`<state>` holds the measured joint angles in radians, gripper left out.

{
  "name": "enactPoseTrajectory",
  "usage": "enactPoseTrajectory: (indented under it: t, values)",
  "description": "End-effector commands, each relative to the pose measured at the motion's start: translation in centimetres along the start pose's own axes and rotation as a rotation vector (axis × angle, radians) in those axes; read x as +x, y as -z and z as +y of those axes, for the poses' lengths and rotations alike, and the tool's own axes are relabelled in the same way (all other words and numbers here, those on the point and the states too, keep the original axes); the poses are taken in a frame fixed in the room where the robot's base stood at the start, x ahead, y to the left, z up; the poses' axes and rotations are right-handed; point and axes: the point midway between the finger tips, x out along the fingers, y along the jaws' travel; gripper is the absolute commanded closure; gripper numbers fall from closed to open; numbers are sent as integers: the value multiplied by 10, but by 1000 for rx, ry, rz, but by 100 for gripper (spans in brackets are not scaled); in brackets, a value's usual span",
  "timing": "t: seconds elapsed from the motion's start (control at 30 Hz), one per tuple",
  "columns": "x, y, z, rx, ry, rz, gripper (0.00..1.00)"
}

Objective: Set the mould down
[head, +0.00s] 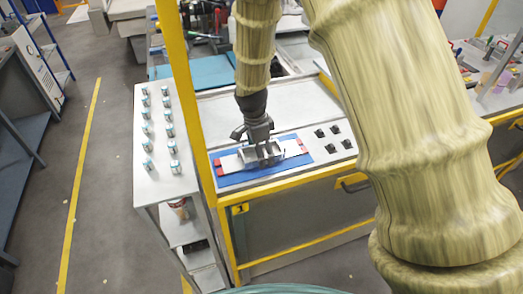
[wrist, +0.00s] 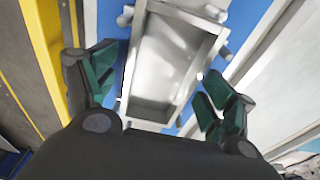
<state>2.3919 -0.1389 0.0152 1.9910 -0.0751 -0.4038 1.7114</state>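The mould (wrist: 168,62) is a grey metal rectangular tray with a hollow middle and short round pegs at its corners. In the head view the mould (head: 262,155) is at the white plate on the blue mat (head: 232,180), under my gripper (head: 260,145). In the wrist view my gripper (wrist: 155,95) has its green-padded fingers spread on either side of the mould. A gap shows between the left finger and the mould wall; the right finger is close to the other wall, and contact there is unclear. The mould looks level, its underside hidden.
Several small dark parts (head: 334,130) lie on the bench to the right. A white side table (head: 150,190) with several small bottles is on the left. A yellow post (head: 188,100) rises close to my arm.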

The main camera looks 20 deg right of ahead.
Motion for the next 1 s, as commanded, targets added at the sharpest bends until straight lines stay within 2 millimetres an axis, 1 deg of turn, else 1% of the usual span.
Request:
enactPoseTrajectory:
  t: [0.17,0.37,0.57,1.0]
  values:
    - [0,0,0,0,0,0,16]
    - [-8,0,0,0,1,0,16]
    - [-30,0,-1,0,3,0,16]
    - [-89,0,-1,1,3,0,16]
